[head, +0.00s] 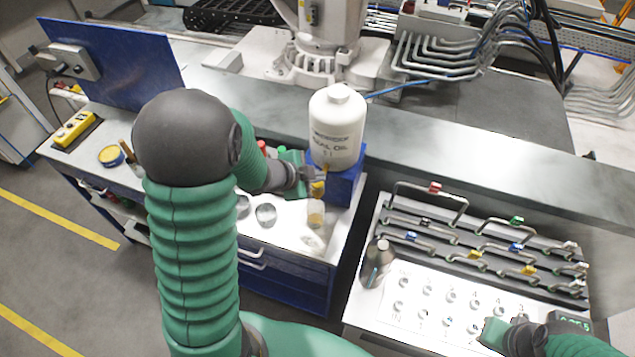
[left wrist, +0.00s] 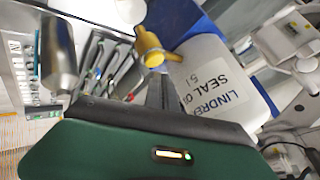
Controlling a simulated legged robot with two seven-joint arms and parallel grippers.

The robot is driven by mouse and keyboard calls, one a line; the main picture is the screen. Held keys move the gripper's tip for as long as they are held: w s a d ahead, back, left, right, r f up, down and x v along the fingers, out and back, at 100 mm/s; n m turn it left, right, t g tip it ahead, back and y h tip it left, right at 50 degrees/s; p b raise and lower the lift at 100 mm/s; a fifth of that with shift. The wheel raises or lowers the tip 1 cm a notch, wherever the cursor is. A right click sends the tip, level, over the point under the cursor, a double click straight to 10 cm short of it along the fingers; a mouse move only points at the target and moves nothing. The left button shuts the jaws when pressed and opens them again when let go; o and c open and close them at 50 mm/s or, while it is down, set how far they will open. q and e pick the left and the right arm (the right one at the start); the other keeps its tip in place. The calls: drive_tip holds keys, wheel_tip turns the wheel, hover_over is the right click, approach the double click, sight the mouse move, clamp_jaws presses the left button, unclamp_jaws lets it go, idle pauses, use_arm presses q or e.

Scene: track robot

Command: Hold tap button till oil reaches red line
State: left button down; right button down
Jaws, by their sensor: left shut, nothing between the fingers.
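The white seal oil bottle (head: 337,125) stands on a blue stand (head: 343,187); its labelled side also fills part of the left wrist view (left wrist: 215,80). A yellow tap (head: 318,188) sits at its front and shows clearly in the left wrist view (left wrist: 150,46). A small container with an amber tint (head: 316,214) stands below the tap. No red line or oil level can be made out. My left gripper (head: 306,181) is shut and empty, its fingertips close beside the tap; contact is unclear. My right gripper (head: 488,335) is at the lower right, its fingers unclear.
A yellow tin (head: 110,156) and a yellow control box (head: 75,129) are on the left bench.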

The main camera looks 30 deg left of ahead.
use_arm(q)
drive_tip(key=shift+d+f, duration=0.1)
drive_tip(key=shift+d, duration=0.5)
drive_tip(key=shift+a+f, duration=0.2)
drive_tip(key=shift+a, duration=0.45)
drive_tip(key=shift+d+f+b, duration=0.2)
drive_tip(key=shift+d+b, duration=0.2)
drive_tip(key=shift+d, duration=0.05)
use_arm(e)
drive_tip(key=shift+d+f, duration=0.2)
drive_tip(key=shift+f, duration=0.35)
use_arm(q)
drive_tip(key=shift+a+f, duration=0.25)
use_arm(e)
drive_tip(key=shift+a+f, duration=0.1)
drive_tip(key=shift+a, duration=0.15)
drive_tip(key=shift+d, duration=0.1)
idle(4.8)
